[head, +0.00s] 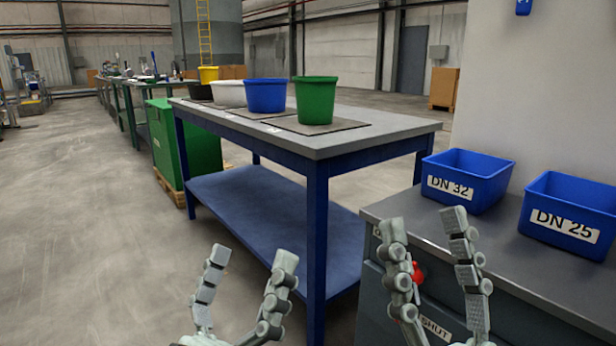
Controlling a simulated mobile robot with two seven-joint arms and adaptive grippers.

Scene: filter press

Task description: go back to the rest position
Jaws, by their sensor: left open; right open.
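My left gripper (249,272) is open and empty, low in the head view in front of the blue-legged table. My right gripper (425,232) is open and empty, with its fingers pointing up in front of the grey cabinet. No object lies between the fingers of either gripper. Both grippers stand apart from the buckets and bins. My wrists are cut off by the lower picture edge.
The table (408,127) carries a green bucket (316,101), a blue bucket (265,96), a white bucket (228,94) and others. The cabinet (505,262) bears blue bins marked DN 32 (488,187) and DN 25 (555,196). Open floor (80,230) lies at left.

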